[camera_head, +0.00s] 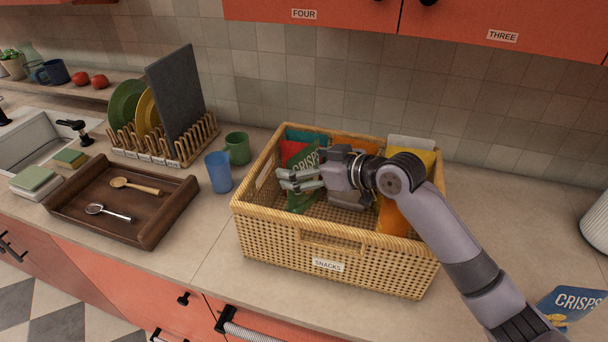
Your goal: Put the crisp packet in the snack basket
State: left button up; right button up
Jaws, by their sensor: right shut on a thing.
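The snack basket (335,262) is a wicker bin labelled SNACKS on the counter. My right gripper (290,180) reaches in over its right side, with its fingers inside the basket's outline near the left part. It is shut on a green crisp packet (303,160) marked CRISPS, which is tilted inside the basket's outline. The fingers hide part of that packet, and I cannot tell whether it touches the basket floor. A blue crisp packet (575,303) lies on the counter at the bottom right, cut off by the frame edge. My left gripper is not in view.
Other packets, including an orange one (392,218), stand in the basket. A blue cup (219,172) and green cup (237,148) are left of it. A wooden tray (150,228) with spoons and a plate rack stand further left. The counter right of the basket has free room.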

notch_tip(320, 180, down, 4)
jog(key=shift+r+p, duration=0.15)
jog(key=shift+p, duration=0.2)
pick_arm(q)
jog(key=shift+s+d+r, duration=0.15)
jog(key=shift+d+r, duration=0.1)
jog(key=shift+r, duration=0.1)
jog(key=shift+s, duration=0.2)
pick_arm(e)
jog(key=shift+f+b, duration=0.45)
jog(key=shift+f, duration=0.25)
jog(key=o, duration=1)
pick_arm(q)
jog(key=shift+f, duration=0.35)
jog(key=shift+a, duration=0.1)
pick_arm(e)
jog(key=shift+r, duration=0.1)
